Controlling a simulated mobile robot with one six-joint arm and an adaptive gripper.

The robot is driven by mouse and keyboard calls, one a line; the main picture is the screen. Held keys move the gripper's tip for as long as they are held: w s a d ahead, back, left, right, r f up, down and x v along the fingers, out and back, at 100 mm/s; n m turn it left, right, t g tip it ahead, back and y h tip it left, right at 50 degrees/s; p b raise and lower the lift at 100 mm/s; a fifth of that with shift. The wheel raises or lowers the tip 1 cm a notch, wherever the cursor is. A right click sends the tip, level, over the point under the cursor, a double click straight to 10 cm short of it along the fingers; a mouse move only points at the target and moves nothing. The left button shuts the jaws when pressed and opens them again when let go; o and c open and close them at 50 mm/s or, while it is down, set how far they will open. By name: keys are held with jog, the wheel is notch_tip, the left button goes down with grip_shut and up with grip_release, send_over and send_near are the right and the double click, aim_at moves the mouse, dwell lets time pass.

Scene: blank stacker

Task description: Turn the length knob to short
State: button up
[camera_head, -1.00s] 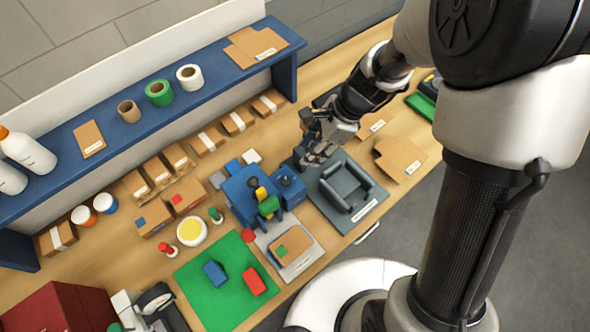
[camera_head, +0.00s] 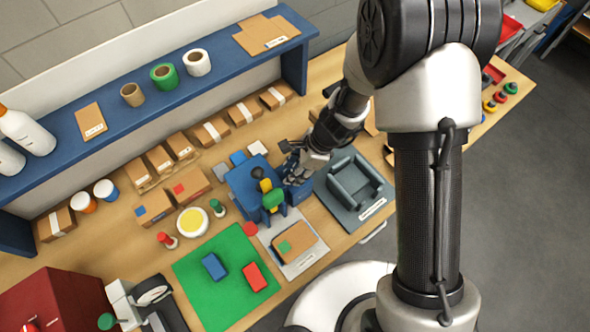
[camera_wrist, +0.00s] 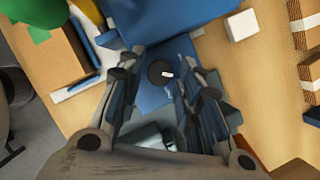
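The knob (camera_wrist: 158,71) is a round black dial with a small white mark, which points right in the wrist view. It sits on the flat face of a small blue box (camera_wrist: 152,101). This box stands beside the larger blue machine (camera_head: 241,183), which has yellow and green parts. My gripper (camera_wrist: 160,68) is open, with one finger on each side of the knob. The fingers appear apart from it, and their height above the box is hard to judge. In the head view my gripper (camera_head: 298,166) is over the small box and hides the knob.
A grey tray-like fixture (camera_head: 353,184) stands right of the blue box. A card on a pale plate (camera_head: 293,247) lies in front of the machine. A green mat (camera_head: 213,292) holds a blue and a red block. Small cartons (camera_head: 212,131) line the back below the blue shelf (camera_head: 229,77).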

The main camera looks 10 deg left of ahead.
jog(key=shift+c, duration=0.5)
grip_shut()
jog(key=shift+r+n+g+p, duration=0.1)
jog(key=shift+n+g+p, duration=0.2)
jog(key=shift+n+p, duration=0.4)
jog(key=n+g, duration=0.1)
jog(key=n, duration=0.2)
jog(key=shift+w+p, duration=0.2)
jog(key=shift+p, duration=0.15)
jog(key=shift+h, duration=0.3)
jog(key=shift+o, duration=0.5)
grip_release()
notch_tip(320, 180, up, 10)
